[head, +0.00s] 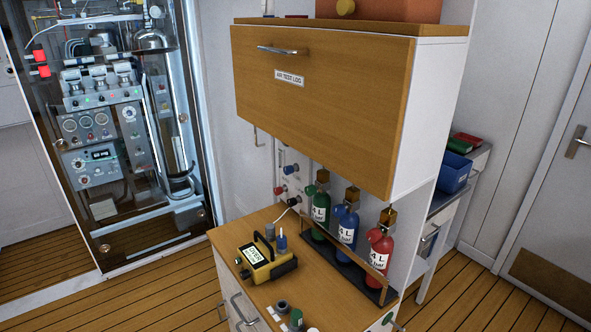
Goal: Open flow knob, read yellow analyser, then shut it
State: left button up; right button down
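The yellow analyser (262,270) sits on the wooden counter at the lower middle of the head view. I cannot tell which is the flow knob or how far any is turned. Neither of my grippers is in view.
Green (320,211), blue (347,229) and red (381,257) cylinders stand in a rack on the counter (325,290). A wooden overhead cabinet (320,110) juts out above them. Small fittings (282,306) lie at the counter's front. Open floor (165,290) lies to the left.

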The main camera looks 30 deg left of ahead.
aim_at(288, 170)
jog(key=i+j, duration=0.1)
jog(key=j, duration=0.25)
jog(key=i+j, duration=0.1)
jog(key=j, duration=0.25)
jog(key=i+j, duration=0.1)
jog(key=j, duration=0.25)
jog(key=i+j, duration=0.15)
jog(key=j, duration=0.2)
